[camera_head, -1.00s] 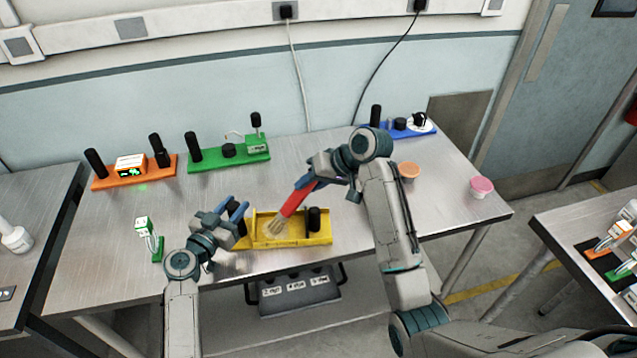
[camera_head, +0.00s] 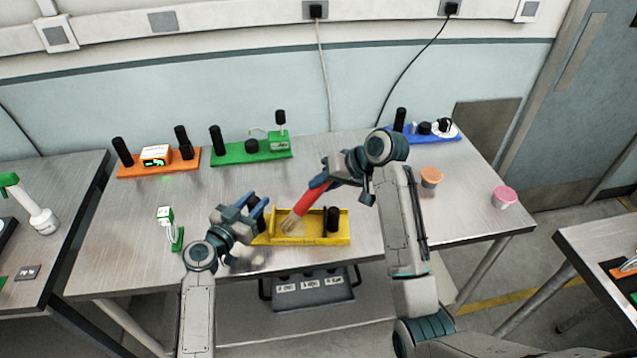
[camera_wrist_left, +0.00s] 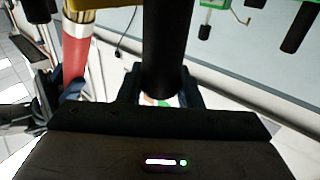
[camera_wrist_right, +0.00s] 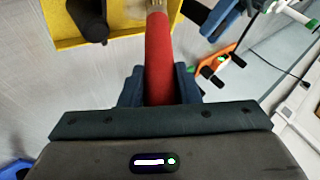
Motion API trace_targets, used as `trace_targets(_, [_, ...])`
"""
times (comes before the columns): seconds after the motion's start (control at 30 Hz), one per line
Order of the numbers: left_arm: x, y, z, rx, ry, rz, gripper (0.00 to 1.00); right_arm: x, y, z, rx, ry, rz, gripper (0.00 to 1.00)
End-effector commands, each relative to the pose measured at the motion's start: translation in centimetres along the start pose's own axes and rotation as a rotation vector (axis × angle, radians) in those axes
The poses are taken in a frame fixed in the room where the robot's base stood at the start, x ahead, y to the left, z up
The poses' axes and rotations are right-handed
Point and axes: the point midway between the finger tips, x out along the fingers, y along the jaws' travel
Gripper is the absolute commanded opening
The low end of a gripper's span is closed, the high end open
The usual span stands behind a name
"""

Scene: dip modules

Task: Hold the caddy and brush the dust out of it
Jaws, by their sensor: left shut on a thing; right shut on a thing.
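The yellow caddy (camera_head: 318,239) lies near the front edge of the middle table, with a black post (camera_head: 333,218) at its right end. My left gripper (camera_head: 262,207) is at its left end, shut on a black upright post (camera_wrist_left: 166,50). My right gripper (camera_head: 318,186) is shut on the red handle (camera_head: 298,202) of the brush, which also shows in the right wrist view (camera_wrist_right: 158,60). The brush tilts down to the left, its pale bristles (camera_head: 290,222) at the caddy's trough. I cannot make out whether they touch the floor, or any dust.
Behind stand an orange module (camera_head: 190,157), a green module (camera_head: 232,154) and a blue module (camera_head: 405,133). A small green-and-white piece (camera_head: 166,213) is at left. Orange (camera_head: 431,178) and pink (camera_head: 504,198) cups are at right. A grey labelled box (camera_head: 312,288) sits below the table.

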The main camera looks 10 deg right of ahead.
Motion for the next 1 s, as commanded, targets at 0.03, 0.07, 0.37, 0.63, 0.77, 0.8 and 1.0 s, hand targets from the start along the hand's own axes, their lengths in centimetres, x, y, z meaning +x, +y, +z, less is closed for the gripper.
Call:
trace_targets(0.03, [0.0,0.1,0.2,-0.002,-0.003,0.001,0.00,-0.3,0.5,0.1,0.000,0.000,0.002,0.00])
trace_targets(0.07, [0.0,0.1,0.2,-0.002,-0.003,0.001,0.00,-0.5,0.7,0.1,0.000,0.000,0.002,0.00])
trace_targets(0.37, [-0.1,0.0,0.2,-0.002,-0.003,0.001,0.00,-1.2,1.7,0.2,0.000,0.000,0.002,0.00])
trace_targets(0.63, [-0.1,0.0,0.2,-0.002,-0.003,0.000,0.00,-2.6,3.5,0.5,0.001,0.000,0.004,0.00])
trace_targets(0.77, [-0.1,0.0,0.2,-0.002,-0.003,0.000,0.00,-3.1,4.2,0.6,0.001,-0.001,0.003,0.00])
trace_targets(0.8, [-0.1,0.0,0.2,-0.002,-0.003,0.000,0.00,-3.2,4.3,0.6,0.001,-0.001,0.002,0.00])
trace_targets(1.0, [-0.1,0.0,0.2,-0.002,-0.003,-0.001,0.00,-3.2,4.4,0.6,0.001,-0.002,0.005,0.00])
